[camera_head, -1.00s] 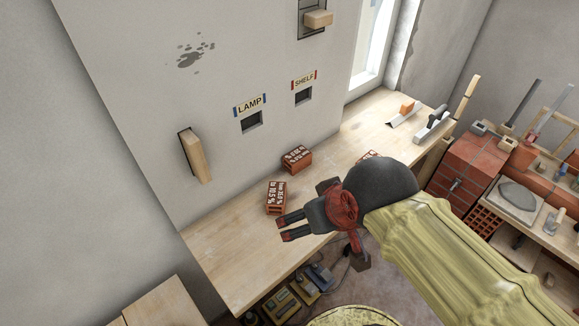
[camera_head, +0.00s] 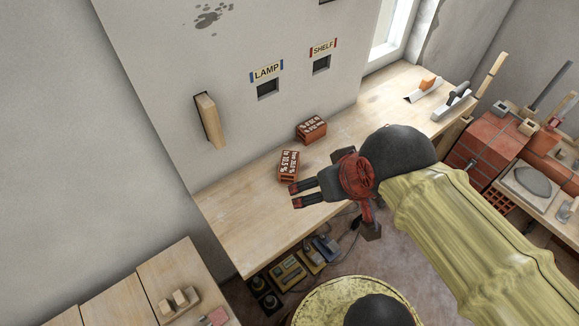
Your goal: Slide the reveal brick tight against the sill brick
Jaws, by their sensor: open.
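Two red bricks with white lettering lie on the wooden bench (camera_head: 232,222). The nearer brick (camera_head: 289,167) is at the left and the farther brick (camera_head: 311,130) is behind it to the right, by the wall. A gap of bare wood shows between them. The lettering is too small to read, so I cannot tell which is the reveal brick and which the sill brick. My gripper (camera_head: 294,196) is open and empty, its dark fingers with red tips pointing left, in front of the nearer brick in the picture. I cannot tell whether it touches it. My arm hides the bench behind it.
Wall openings labelled LAMP (camera_head: 267,88) and SHELF (camera_head: 321,64) are above the bench. A wooden block (camera_head: 210,120) sticks out of the wall. Trowels (camera_head: 452,101) lie at the bench's far right. The bench's left end is clear. Brickwork (camera_head: 487,135) stands at right.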

